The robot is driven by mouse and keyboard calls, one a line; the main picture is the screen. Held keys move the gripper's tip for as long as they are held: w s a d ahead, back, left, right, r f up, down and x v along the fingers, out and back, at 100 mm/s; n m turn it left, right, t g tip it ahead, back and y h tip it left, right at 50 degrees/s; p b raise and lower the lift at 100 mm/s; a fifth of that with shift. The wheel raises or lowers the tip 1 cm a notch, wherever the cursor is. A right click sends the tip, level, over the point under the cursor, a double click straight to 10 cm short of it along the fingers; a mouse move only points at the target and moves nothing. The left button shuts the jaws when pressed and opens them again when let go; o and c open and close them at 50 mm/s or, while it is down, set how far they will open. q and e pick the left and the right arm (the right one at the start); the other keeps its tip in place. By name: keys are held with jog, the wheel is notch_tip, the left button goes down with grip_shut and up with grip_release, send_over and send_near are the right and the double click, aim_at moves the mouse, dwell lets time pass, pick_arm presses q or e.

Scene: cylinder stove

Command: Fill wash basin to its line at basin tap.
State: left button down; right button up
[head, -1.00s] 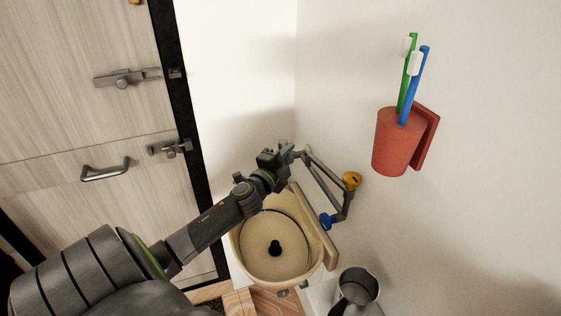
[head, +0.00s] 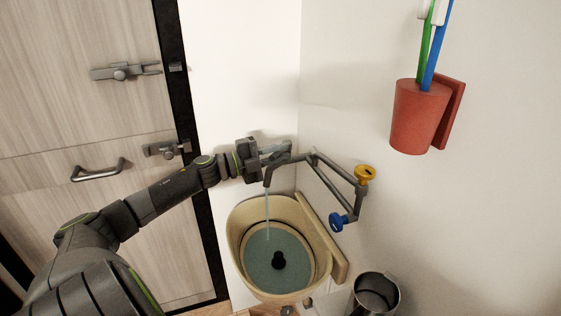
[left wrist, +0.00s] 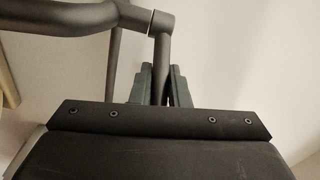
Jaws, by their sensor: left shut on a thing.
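The beige wash basin (head: 237,226) stands against the wall, its rim fully in view. Bluish water (head: 257,250) lies in it around a black plug (head: 279,260), below the rim. My left gripper (head: 275,150) is shut on a grey bar of the tap. The left wrist view shows this bar (left wrist: 161,70) upright between the two fingers. My right gripper is not in view.
A yellow knob (head: 365,174) and a blue knob (head: 337,222) sit on the pipes to the right. A metal mug (head: 376,292) stands at lower right. A red cup (head: 419,115) with toothbrushes hangs on the wall. A wooden door (head: 90,110) is at left.

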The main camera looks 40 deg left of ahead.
pick_arm(q)
jog(key=shift+a+f+g, duration=0.1)
jog(key=shift+g, duration=0.2)
jog(key=c, duration=1.4)
grip_release()
jog(key=shift+s, duration=0.1)
jog(key=p+v, duration=0.2)
jog(key=v, duration=1.5)
jog(key=shift+a+f, duration=0.2)
